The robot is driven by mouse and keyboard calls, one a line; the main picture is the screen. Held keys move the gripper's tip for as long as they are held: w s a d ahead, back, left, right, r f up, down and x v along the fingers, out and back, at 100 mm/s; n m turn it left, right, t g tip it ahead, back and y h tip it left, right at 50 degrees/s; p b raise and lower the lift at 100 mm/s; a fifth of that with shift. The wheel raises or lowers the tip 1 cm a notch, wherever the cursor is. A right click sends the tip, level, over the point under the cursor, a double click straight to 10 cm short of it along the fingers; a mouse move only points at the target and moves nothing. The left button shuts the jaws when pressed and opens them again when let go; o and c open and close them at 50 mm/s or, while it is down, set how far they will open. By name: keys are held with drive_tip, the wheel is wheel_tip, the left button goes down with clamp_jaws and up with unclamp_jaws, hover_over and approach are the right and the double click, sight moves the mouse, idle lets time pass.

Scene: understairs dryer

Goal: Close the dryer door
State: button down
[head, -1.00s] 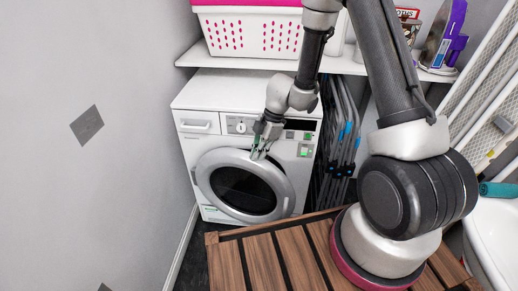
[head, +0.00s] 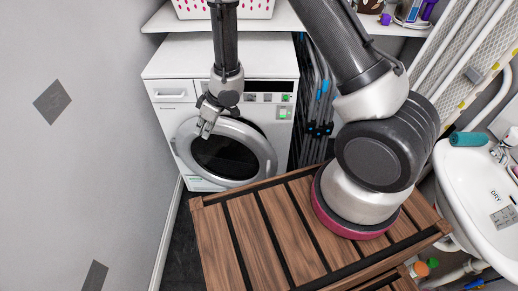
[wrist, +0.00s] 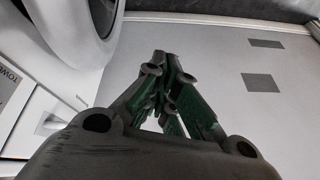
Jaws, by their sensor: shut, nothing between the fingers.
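The white dryer (head: 268,135) stands against the back wall. Its round door has a grey ring (head: 268,160) and dark glass (head: 222,158). A dark strip shows behind the ring at the upper right, so the door looks slightly ajar, but the exact gap is unclear. My gripper (head: 205,133) is shut and empty in front of the door's upper left part, and hides some of the ring. Whether it touches the door cannot be told. In the wrist view the gripper's green-padded fingers (wrist: 165,75) are together, and the door ring (wrist: 95,45) shows at upper left.
A slatted wooden top (head: 265,235) lies in front of the dryer. Folded dark frames (head: 317,100) stand right of it, and a white sink (head: 480,190) is at far right. A shelf (head: 285,20) with a white basket (head: 215,8) hangs above. The grey wall is at left.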

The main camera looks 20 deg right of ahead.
drive_tip(key=s+d+f+m+t+h, duration=0.1)
drive_tip(key=s+d+m+h, duration=0.2)
drive_tip(key=s+d+m, duration=0.35)
drive_tip(key=s+d+f+m+t+h, duration=0.1)
drive_tip(key=s+d+f+m+h, duration=0.15)
drive_tip(key=d+m, duration=0.7)
approach(259, 149)
drive_tip(key=s+a+f, duration=0.2)
drive_tip(key=s+f, duration=0.2)
drive_tip(key=f, duration=0.1)
drive_tip(key=shift+h, duration=0.45)
drive_tip(key=shift+w+d+f, duration=0.15)
drive_tip(key=shift+w+d, duration=0.1)
drive_tip(key=shift+w, duration=0.45)
drive_tip(key=shift+w+d+f, duration=0.1)
drive_tip(key=shift+w+d, duration=0.15)
drive_tip(key=shift+w, duration=0.4)
drive_tip(key=shift+w+d+f, duration=0.15)
drive_tip(key=shift+w+d, duration=0.05)
drive_tip(key=shift+w, duration=0.5)
